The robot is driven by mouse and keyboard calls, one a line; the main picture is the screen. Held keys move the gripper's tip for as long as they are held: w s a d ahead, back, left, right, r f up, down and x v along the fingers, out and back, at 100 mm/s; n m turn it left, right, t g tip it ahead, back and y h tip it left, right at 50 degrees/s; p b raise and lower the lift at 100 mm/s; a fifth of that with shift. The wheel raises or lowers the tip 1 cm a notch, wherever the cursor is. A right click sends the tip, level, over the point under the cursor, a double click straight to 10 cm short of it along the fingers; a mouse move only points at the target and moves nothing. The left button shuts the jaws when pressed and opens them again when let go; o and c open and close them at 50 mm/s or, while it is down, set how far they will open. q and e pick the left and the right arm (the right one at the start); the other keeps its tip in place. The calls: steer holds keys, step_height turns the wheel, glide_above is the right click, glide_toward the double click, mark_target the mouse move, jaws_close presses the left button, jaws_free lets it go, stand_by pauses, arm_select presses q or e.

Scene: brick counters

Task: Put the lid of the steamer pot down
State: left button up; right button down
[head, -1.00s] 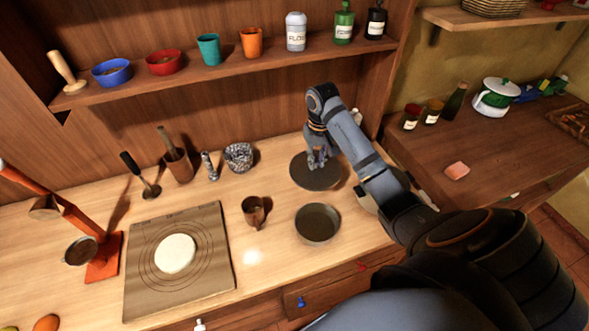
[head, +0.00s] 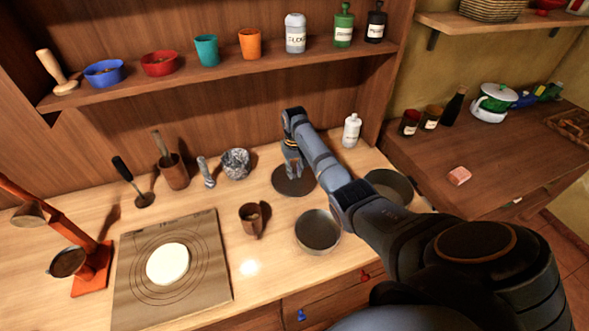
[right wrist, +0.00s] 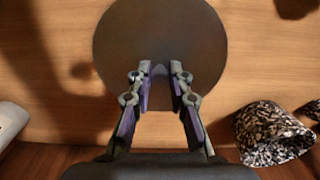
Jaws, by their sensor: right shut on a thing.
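The lid (head: 294,181) is a flat, dark round disc over the back middle of the counter. It fills the upper middle of the right wrist view (right wrist: 160,28). My right gripper (head: 293,170) points down onto its centre and is shut on it; the grip point itself is mostly hidden by the fingers. In the wrist view both fingers (right wrist: 160,72) flank a small grey part. I cannot tell whether the lid touches the counter. Two dark round vessels, one in front (head: 318,232) and one at right (head: 391,184) partly behind my arm, could be steamer pot parts. My left gripper is not in view.
A speckled bowl (head: 236,163) stands left of the lid and a brown cup (head: 250,217) in front-left. A white bottle (head: 352,131) stands behind-right. A board (head: 201,284) with dough (head: 167,264) lies at left. A shelf (head: 180,83) runs above the counter.

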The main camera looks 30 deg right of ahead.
mark_target(294, 172)
steer(key=c, duration=1.2)
jaws_free()
steer(key=shift+f, duration=0.1)
step_height(294, 172, up, 12)
steer(key=shift+r+b, duration=0.15)
steer(key=shift+b, duration=0.9)
